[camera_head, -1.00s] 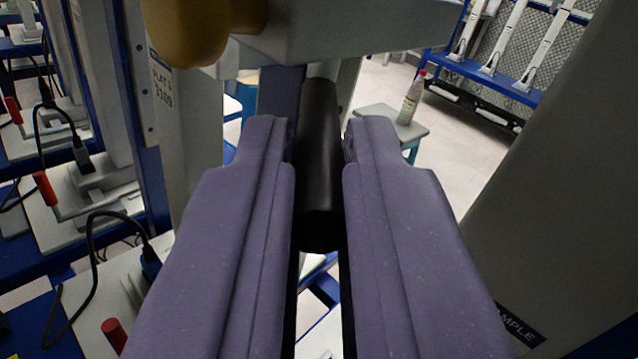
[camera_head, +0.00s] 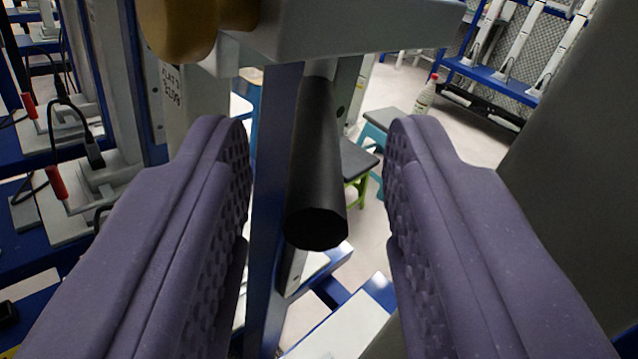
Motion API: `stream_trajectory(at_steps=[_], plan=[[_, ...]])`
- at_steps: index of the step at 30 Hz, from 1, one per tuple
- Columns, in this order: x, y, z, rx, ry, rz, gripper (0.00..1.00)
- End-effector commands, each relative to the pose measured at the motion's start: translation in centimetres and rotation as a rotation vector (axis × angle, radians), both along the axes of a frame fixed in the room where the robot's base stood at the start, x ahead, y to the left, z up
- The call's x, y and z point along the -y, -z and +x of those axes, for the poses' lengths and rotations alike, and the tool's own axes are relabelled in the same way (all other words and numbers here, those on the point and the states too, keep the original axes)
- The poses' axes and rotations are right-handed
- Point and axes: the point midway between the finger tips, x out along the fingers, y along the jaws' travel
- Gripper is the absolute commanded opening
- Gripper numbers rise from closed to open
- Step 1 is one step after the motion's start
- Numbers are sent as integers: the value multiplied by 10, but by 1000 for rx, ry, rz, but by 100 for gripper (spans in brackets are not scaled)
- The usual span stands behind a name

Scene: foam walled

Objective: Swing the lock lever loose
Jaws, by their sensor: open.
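The lock lever shows as a black cylindrical handle (camera_head: 318,170) hanging below a pale grey block (camera_head: 340,38) in the camera_head view. Its blunt lower end faces me. My gripper (camera_head: 318,140) is open, with one purple padded finger on each side of the handle. A clear gap shows on both sides, so neither finger touches it. The handle's upper end meets the underside of the block.
A blue upright (camera_head: 272,200) stands just left of the handle. A large grey panel (camera_head: 570,130) is close on the right. A yellow-brown rounded part (camera_head: 180,28) is at upper left. Stools (camera_head: 356,160) and a bottle (camera_head: 426,95) stand farther back.

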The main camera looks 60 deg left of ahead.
Motion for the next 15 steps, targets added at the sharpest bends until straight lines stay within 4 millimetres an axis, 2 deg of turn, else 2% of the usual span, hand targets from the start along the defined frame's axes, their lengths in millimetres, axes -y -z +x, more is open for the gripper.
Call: stream_trajectory(at_steps=[5,12,15], plan=[[14,-1,-5,-1,2,0,40],[57,-1,-19,-1,2,0,40],[68,-1,-22,1,2,-1,40]])
